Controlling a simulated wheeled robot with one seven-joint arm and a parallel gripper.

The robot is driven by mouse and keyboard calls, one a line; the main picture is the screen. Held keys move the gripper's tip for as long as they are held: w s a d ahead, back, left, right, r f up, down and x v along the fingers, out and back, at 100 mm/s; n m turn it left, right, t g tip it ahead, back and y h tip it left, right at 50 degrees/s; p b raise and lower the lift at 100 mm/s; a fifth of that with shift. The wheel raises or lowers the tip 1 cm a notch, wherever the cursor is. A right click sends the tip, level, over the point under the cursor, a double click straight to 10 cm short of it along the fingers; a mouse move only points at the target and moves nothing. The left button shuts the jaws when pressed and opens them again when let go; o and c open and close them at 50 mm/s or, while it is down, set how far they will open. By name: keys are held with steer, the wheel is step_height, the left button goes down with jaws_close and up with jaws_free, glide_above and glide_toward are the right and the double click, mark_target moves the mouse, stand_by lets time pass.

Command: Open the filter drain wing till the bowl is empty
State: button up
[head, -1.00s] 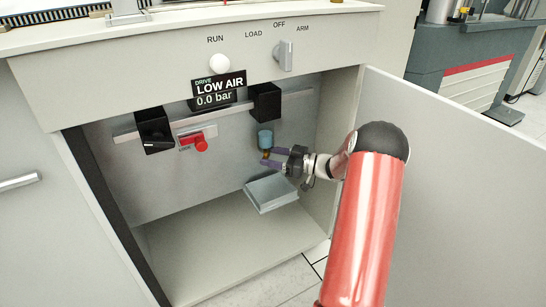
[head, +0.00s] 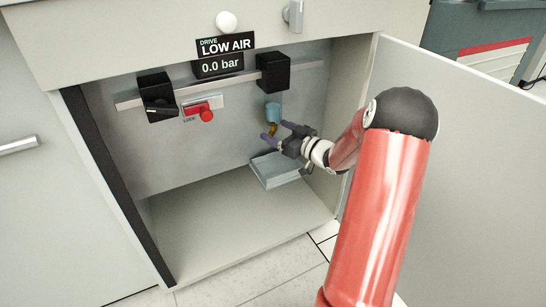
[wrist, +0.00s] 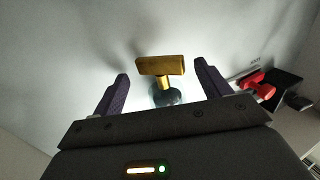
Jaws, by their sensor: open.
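The filter bowl (head: 272,111) is a small blue cup hanging under a black block inside the open cabinet. The brass drain wing (head: 272,128) sits at its underside. In the wrist view the wing (wrist: 160,66) is a gold T-shaped bar, with part of the bowl (wrist: 168,97) behind it. My gripper (head: 278,133) is open, its purple fingers beside and just below the wing. In the wrist view the gripper's fingers (wrist: 162,82) stand on either side of the wing, with clear gaps. The liquid level in the bowl cannot be made out.
A grey tray (head: 275,170) lies below the bowl. The display (head: 222,56) reads LOW AIR, 0.0 bar.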

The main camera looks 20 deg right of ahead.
steer(key=m+h+b, duration=0.2)
steer(key=h, duration=0.1)
steer(key=a+m+t+h+b, duration=0.1)
steer(key=m+h+b, duration=0.1)
steer(key=h, duration=0.1)
steer(key=shift+s+a+f+t+h, duration=0.1)
steer(key=shift+s+f+t+h, duration=0.1)
steer(key=shift+t+h, duration=0.15)
steer(key=s+p, duration=0.1)
steer(key=s, duration=0.6)
steer(key=s+a+r+g+h+p, duration=0.1)
steer(key=s+a+r+g+p, duration=0.4)
steer(key=s+r, duration=0.3)
steer(key=s+a+r+m+g+h+p, duration=0.1)
steer(key=s+a+r+g+h+p, duration=0.1)
steer(key=s+a+r+g+p, duration=0.3)
steer(key=shift+s+a+r+p, duration=0.7)
steer(key=shift+s+a+r, duration=0.7)
steer(key=shift+s, duration=0.7)
